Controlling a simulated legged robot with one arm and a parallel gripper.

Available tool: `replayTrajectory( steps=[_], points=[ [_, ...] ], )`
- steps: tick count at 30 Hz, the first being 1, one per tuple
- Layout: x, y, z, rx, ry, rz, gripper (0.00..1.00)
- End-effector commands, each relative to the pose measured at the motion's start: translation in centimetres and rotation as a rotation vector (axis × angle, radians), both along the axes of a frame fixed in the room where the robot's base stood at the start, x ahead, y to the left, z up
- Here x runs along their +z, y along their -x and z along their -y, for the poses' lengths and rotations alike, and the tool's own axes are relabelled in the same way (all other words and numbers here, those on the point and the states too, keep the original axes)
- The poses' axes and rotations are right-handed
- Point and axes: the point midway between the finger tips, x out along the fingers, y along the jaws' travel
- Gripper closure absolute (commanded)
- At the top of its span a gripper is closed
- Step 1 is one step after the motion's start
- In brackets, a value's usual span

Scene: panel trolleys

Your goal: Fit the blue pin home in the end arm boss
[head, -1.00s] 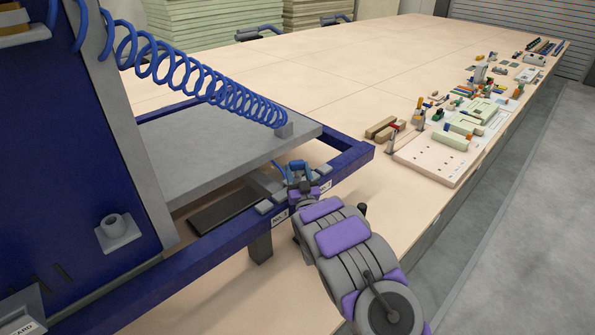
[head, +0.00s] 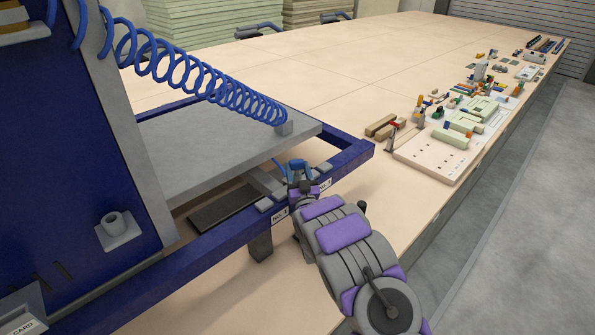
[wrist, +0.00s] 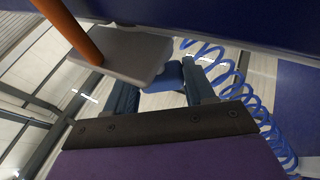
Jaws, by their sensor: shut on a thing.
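My gripper (head: 301,182) is shut on the blue pin (head: 298,168), just above the blue trolley frame's front rail near its right corner. In the wrist view the blue pin (wrist: 169,76) shows between the two dark fingers, partly hidden. A blue coiled tether (head: 205,82) runs from the upright post to a small grey block at the grey deck's corner. A grey boss (head: 115,226) with a round collar stands on the blue panel at left, well away from my gripper. I cannot tell whether it is the end arm boss.
The grey deck (head: 225,143) lies just behind my gripper. Grey blocks and a white label (head: 280,218) line the blue rail (head: 215,247). In the wrist view, an orange rod (wrist: 68,30) meets a grey plate (wrist: 125,52). Small parts crowd the table's right side.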

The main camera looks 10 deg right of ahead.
Motion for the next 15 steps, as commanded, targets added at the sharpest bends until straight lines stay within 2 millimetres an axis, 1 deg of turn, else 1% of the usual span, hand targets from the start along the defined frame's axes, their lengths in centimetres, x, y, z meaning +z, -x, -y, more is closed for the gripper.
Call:
replayTrajectory(
  steps=[15],
  points=[
    [-1.2, 0.0, 0.0, 0.0, 0.0, 0.0, 0.79]
  ],
)
